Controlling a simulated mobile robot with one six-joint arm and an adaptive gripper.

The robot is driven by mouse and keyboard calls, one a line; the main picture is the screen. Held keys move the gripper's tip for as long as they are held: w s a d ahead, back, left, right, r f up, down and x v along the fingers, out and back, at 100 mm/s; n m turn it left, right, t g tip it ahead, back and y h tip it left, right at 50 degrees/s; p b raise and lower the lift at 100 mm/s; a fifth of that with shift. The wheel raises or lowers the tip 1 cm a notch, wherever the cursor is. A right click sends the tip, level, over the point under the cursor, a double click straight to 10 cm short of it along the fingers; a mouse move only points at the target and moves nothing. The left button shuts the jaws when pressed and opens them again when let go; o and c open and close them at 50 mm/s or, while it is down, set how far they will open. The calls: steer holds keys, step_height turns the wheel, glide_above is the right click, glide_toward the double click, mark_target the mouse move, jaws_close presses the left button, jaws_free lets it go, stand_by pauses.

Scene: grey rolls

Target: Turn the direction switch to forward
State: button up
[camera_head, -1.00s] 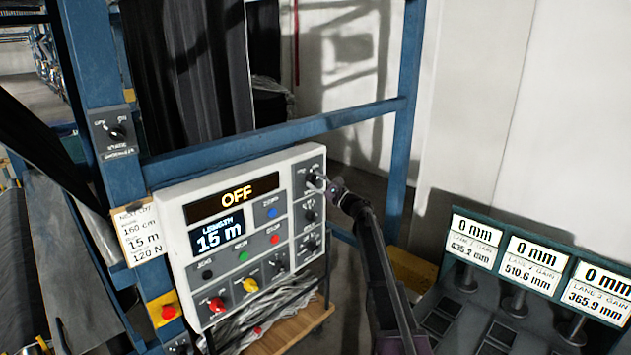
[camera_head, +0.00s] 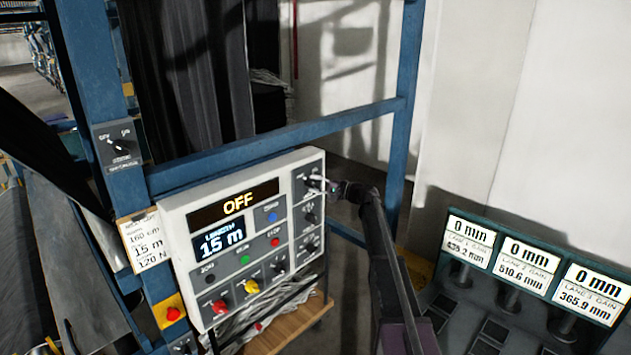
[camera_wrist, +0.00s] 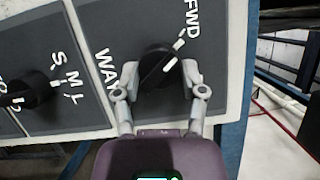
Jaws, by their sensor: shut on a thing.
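The direction switch (camera_wrist: 152,62) is a black round knob on a dark grey plate in the wrist view. The word FWD stands above it to the right and WAY to its left. White strokes lie at the knob's upper right, on the FWD side. My gripper (camera_wrist: 154,78) is shut on the knob, with one pale finger on each side. In the head view my gripper (camera_head: 327,186) is at the top right of the control panel (camera_head: 172,225), where it partly hides the switch.
A blue frame (camera_head: 398,130) stands behind, and a counter unit (camera_head: 440,245) is at the right.

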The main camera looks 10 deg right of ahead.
steer(key=shift+w+r+n+p, duration=0.2)
steer(key=shift+n+p, duration=0.15)
steer(key=shift+n, duration=0.25)
steer(key=shift+h, duration=0.3)
steer(key=o, duration=1.2)
steer(key=shift+f, duration=0.1)
steer(key=shift+c, duration=0.2)
steer(key=shift+s, duration=0.1)
steer(key=shift+s+d, duration=0.1)
steer(key=v, duration=1.1)
steer(key=shift+d, duration=0.45)
